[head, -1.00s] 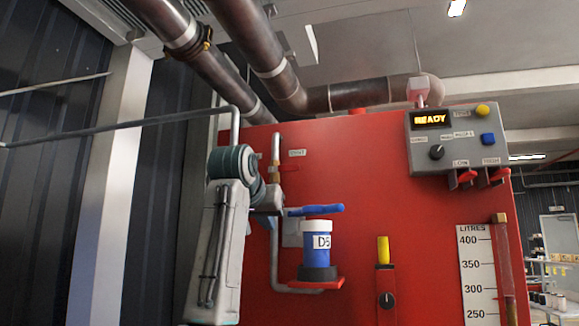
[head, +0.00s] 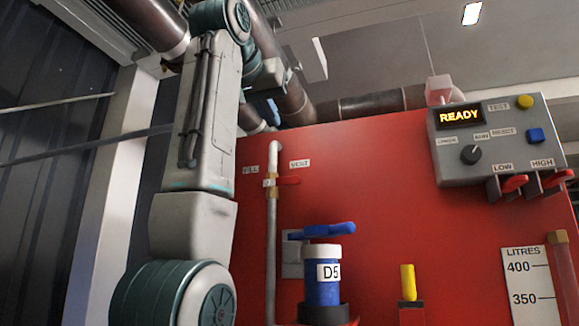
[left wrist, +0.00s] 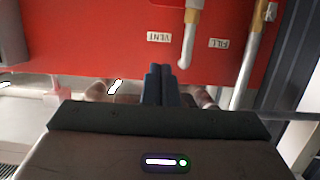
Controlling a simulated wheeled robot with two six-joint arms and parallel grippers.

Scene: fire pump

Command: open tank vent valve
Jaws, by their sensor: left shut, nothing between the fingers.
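The tank vent valve is a small valve with a red lever (head: 288,180) on the thin grey pipe, just below the VENT label (head: 300,163). Its lever points sideways to the right, across the pipe. In the left wrist view, which is upside down, the VENT label (left wrist: 158,37) and pipe show at the top; the lever is not clearly visible. My left gripper (head: 268,112) is raised above the valve, near the tank's top edge, partly hidden behind my arm. Its dark blue fingers (left wrist: 160,85) are shut and empty, apart from the valve. My right gripper is out of view.
A blue-handled D5 canister (head: 322,285) stands below the valve. The control box (head: 495,140) reads READY at the right. Dark overhead pipes (head: 370,103) run behind and above the red tank (head: 380,190). A FILL label (head: 250,170) is left of the vent pipe.

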